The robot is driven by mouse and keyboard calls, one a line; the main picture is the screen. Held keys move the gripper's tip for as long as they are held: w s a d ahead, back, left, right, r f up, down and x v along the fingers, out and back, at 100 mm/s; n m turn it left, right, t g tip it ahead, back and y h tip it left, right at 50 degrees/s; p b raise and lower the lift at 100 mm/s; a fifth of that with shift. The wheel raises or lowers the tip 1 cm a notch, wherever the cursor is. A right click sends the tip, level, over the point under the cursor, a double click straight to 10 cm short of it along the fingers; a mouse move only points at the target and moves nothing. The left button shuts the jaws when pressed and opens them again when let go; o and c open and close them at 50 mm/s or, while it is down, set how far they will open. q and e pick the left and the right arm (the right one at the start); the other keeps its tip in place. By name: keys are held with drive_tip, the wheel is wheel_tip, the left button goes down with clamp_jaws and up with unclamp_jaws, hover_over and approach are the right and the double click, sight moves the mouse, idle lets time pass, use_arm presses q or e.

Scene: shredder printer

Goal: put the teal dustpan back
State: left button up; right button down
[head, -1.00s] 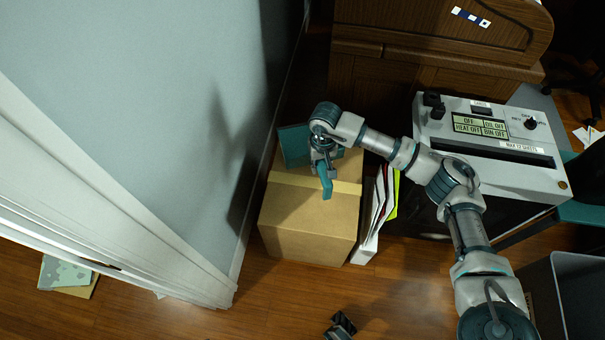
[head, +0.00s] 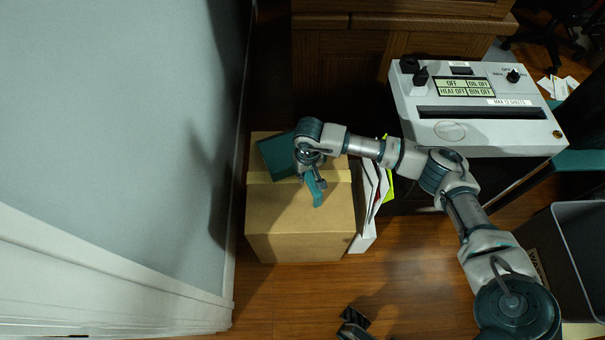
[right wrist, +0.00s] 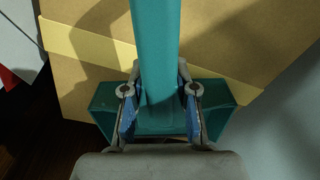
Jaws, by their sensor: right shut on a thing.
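The teal dustpan has a flat pan (head: 275,157) and a handle (head: 317,190). My right gripper (head: 312,177) is shut on the handle, over the top of a cardboard box (head: 300,215). The pan lies left of the gripper in the head view, near the box's back left corner. In the right wrist view the handle (right wrist: 156,50) runs up between the two fingers, and the pan (right wrist: 215,100) shows behind them. I cannot tell whether the pan touches the box.
A wall (head: 120,120) stands close on the left. White folders (head: 366,205) stand right of the box. A shredder (head: 475,110) with a control panel is at the right, with a grey bin (head: 580,235) below it. A wooden cabinet (head: 340,65) is behind.

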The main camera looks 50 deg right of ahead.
drive_tip(key=shift+r, duration=0.1)
drive_tip(key=c, duration=1.2)
unclamp_jaws()
drive_tip(key=shift+o, duration=1.4)
